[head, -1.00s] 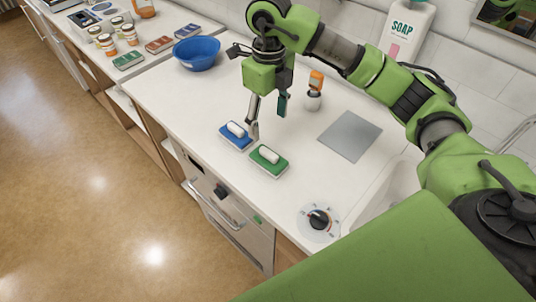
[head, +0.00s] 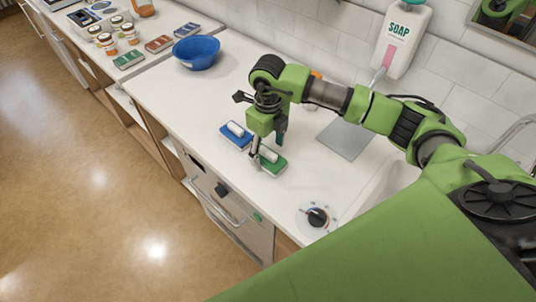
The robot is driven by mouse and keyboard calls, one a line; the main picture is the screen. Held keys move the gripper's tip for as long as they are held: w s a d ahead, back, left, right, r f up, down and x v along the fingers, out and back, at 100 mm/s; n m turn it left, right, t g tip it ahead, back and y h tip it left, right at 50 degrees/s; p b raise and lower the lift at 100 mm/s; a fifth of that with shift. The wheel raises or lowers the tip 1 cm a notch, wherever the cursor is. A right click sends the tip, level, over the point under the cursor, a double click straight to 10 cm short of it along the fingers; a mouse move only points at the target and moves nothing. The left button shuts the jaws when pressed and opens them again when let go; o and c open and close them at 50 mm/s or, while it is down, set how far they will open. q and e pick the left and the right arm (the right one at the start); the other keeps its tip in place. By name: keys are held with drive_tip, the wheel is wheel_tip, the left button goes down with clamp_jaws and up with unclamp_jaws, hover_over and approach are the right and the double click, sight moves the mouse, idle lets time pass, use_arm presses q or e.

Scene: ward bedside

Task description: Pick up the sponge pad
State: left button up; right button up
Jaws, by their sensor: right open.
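Two flat pads with white handles lie side by side on the white counter: a blue one (head: 230,141) on the left and a green one (head: 279,168) on the right. Which one the task calls the sponge pad I cannot tell. My right gripper (head: 267,154) points down at the green pad with its fingers apart. One finger is in front of the white handle and the other behind it. Part of the green pad is hidden by the gripper, and contact is not clear. My left gripper is not in view.
A blue bowl (head: 196,55) stands at the back left. A grey square plate (head: 346,140) lies right of the pads. A dial (head: 317,217) sits near the front edge. A soap bottle (head: 400,42) stands by the wall. An orange-capped bottle is mostly hidden behind my arm.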

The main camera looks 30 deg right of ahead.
wheel_tip(320, 180, down, 2)
drive_tip(key=shift+s+f+p, duration=0.1)
drive_tip(key=shift+p, duration=0.25)
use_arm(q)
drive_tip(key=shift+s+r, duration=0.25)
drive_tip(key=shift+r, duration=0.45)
use_arm(e)
drive_tip(key=shift+f, duration=0.35)
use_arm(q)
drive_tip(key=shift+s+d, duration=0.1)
use_arm(e)
drive_tip(key=c, duration=1.3)
drive_tip(key=shift+o, duration=0.2)
drive_tip(key=shift+r, duration=0.1)
